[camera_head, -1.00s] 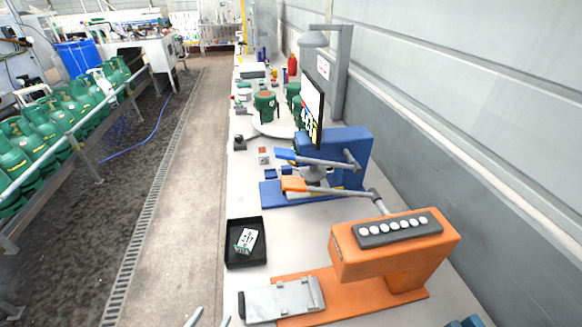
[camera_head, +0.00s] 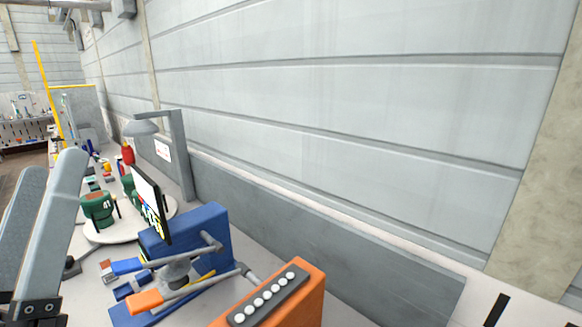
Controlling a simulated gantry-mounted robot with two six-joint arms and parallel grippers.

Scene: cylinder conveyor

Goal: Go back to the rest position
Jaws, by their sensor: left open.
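My left gripper (camera_head: 53,163) stands large at the left edge of the head view. Its two grey fingers point upward and are apart, with nothing seen between them. It is in front of the workbench, and hides part of the bench's left side. My right gripper is not in view.
On the bench are an orange machine (camera_head: 312,297), a blue machine (camera_head: 213,225) with lever arms, a tilted screen (camera_head: 147,203) and a green cylinder (camera_head: 97,208) on a round white turntable (camera_head: 108,237). A lamp post (camera_head: 181,155) stands behind. A grey wall (camera_head: 350,110) closes the right.

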